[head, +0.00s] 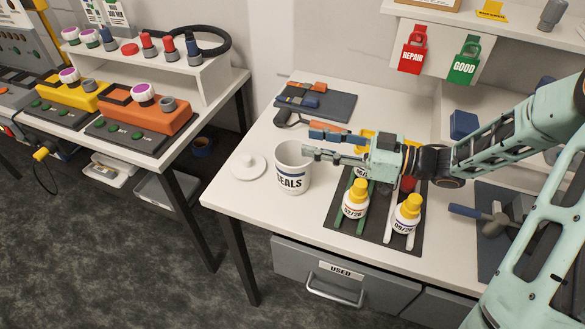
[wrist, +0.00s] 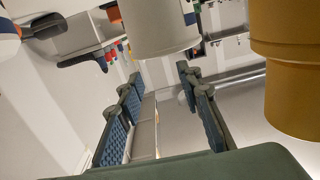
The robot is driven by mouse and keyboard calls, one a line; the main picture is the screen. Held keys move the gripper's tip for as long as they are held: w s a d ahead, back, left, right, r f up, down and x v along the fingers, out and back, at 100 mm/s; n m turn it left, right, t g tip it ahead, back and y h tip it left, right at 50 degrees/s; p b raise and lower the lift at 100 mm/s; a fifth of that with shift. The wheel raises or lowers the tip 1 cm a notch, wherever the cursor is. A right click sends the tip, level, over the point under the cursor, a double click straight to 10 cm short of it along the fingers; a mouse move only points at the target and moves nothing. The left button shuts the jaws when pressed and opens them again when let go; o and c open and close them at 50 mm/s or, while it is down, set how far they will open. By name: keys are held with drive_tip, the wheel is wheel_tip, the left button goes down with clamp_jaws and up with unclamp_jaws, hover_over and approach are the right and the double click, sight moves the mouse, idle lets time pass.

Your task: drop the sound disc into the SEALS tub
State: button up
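The SEALS tub (head: 292,180) is a white, open-topped pot standing upright on the white bench in the head view. Its loose white lid (head: 248,166), with a knob, lies flat to its left. My gripper (head: 308,143) is level, with its tips above the tub's right rim, pointing left. Its two fingers are apart, with nothing visible between them; the wrist view also shows the open fingers (wrist: 159,76). A pale cylinder (wrist: 158,28), seemingly the tub, is at the top of that view. I cannot make out any sound disc; the tub's inside is mostly hidden.
Two white bottles with yellow caps (head: 356,198) (head: 408,214) stand on a dark mat (head: 372,235) below my arm. A grey tray (head: 318,104) with tools lies behind the tub. REPAIR (head: 412,50) and GOOD (head: 465,58) tags hang at the back. The bench's left front is clear.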

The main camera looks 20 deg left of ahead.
drive_tip(key=d, duration=0.8)
drive_tip(key=shift+r, duration=0.2)
